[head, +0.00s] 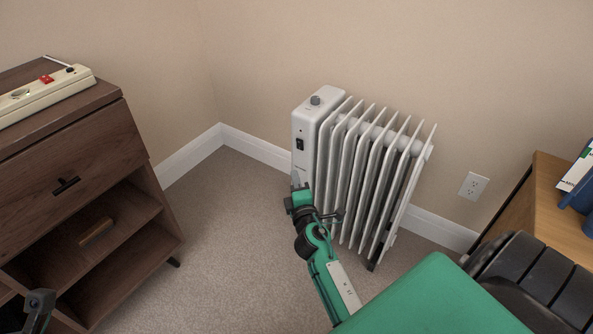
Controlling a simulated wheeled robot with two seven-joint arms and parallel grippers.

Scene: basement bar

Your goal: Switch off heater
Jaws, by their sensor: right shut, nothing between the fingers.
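A white oil-filled radiator heater (372,165) with several fins stands on the carpet near the wall corner. Its control box (306,122) is at the left end, with a black rocker switch (299,144) on the front face and a grey knob (315,100) on top. My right gripper (297,180) is shut and empty, just below the switch in the picture, in front of the lower control box. Whether it touches the heater I cannot tell. Part of my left gripper (40,302) shows at the bottom left; its fingers are not clear.
A brown wooden cabinet (75,144) with a drawer and open shelves stands at left, a power strip (40,94) on top. A wall outlet (473,187) is behind at right, near a wooden desk (548,190). Carpet between cabinet and heater is clear.

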